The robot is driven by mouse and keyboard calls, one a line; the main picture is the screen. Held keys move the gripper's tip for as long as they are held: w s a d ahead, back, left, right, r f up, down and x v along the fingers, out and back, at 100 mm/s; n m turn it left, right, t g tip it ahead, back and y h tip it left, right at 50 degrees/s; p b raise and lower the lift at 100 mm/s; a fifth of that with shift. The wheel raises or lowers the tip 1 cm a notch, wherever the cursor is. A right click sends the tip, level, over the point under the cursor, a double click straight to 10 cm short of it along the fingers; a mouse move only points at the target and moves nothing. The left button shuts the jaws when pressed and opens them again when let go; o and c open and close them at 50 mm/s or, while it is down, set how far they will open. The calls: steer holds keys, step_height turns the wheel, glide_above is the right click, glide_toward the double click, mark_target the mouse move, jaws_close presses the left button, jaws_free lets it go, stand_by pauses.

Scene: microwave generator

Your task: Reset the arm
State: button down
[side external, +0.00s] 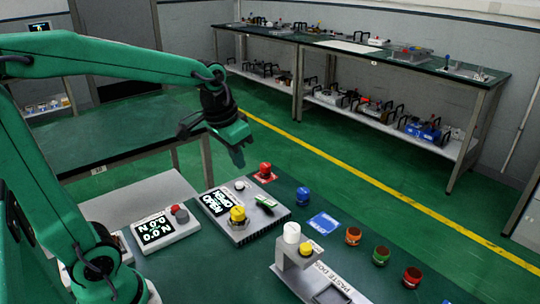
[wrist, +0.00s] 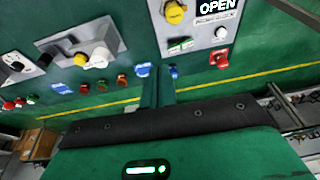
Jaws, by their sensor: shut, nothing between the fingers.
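My green arm reaches in from the left in the side view. My gripper (side external: 238,158) points down with its fingers shut together and nothing between them. It hangs in the air above the back of the green table, apart from everything on it. In the wrist view the shut gripper (wrist: 158,88) shows over the table surface.
A box with a red button (side external: 180,213) stands left of the control box. A red button (side external: 265,170), a blue one (side external: 303,196) and several coloured pots line the far table edge. The paste doser (side external: 318,272) stands at the front. Free air surrounds my gripper.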

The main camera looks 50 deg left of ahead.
steer(key=s+d+t, duration=0.2)
steer(key=s+d, duration=0.1)
steer(key=s, duration=0.8)
steer(key=shift+d+r, duration=0.35)
